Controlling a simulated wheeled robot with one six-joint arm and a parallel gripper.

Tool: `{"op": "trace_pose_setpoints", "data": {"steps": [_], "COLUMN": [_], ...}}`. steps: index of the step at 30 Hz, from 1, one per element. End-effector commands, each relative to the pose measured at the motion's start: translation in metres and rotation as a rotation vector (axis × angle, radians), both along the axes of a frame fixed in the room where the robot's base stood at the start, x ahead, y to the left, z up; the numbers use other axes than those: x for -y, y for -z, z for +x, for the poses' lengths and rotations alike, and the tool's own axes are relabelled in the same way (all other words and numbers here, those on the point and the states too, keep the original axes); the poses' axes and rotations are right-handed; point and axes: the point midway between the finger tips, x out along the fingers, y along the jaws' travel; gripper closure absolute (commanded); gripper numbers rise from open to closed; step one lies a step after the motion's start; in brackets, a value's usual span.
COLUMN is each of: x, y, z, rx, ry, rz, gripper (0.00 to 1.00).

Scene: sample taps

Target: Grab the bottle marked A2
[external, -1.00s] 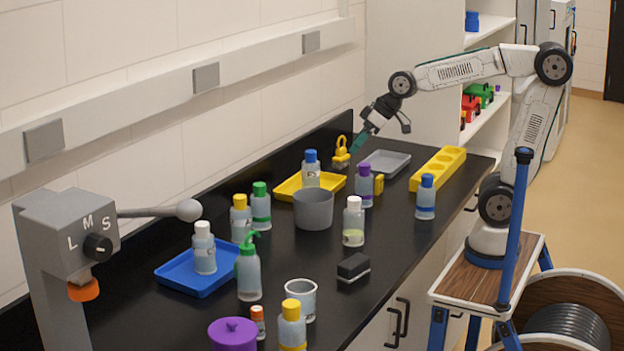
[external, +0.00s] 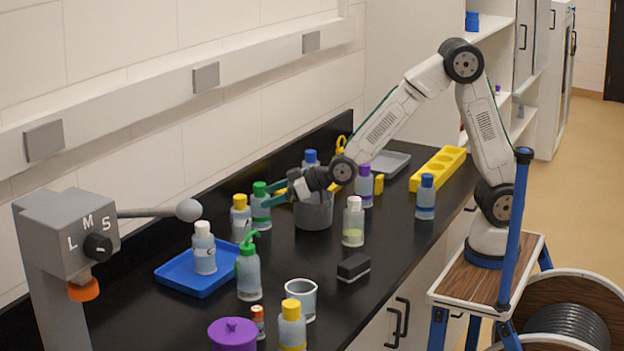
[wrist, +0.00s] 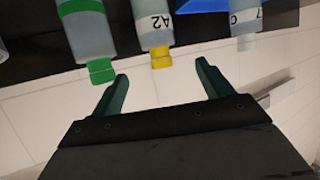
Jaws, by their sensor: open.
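The bottle marked A2 (wrist: 153,24) has a yellow cap and a white label. It appears upside down in the wrist view, its cap just beyond the gap between my fingertips. The yellow-capped bottle (external: 240,222) left of the green-capped bottle (external: 261,213) in the external view looks like the same one; its label is not readable there. My gripper (external: 269,194) is open and empty, reaching left over the bench by the green-capped bottle. In the wrist view my fingers (wrist: 162,72) are spread, with a green cap (wrist: 101,71) close beside the left finger.
A blue tray (external: 178,281) with a white-capped bottle (external: 204,252) lies left of the yellow-capped bottle. A green-topped bottle (external: 248,273) stands in front. A grey cup (external: 314,215) is under my wrist. The wall runs behind the bench.

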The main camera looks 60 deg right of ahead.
Motion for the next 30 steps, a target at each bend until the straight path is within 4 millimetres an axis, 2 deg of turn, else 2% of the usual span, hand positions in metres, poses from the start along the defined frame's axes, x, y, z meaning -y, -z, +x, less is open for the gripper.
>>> {"op": "trace_pose_setpoints", "data": {"steps": [1,6,13,22,30], "x": [0.0,-0.004,-0.02,-0.03,-0.044], "y": [0.012,0.027,0.043,0.053,0.069], "z": [0.0,0.009,0.043,0.064,0.095], "rx": [-0.003,0.0,-0.001,-0.001,0.0], "ry": [0.001,0.001,0.002,0.001,0.0], "rz": [-0.003,0.0,0.0,0.0,0.0], "gripper": [0.21,0.21,0.21,0.21,0.21]}}
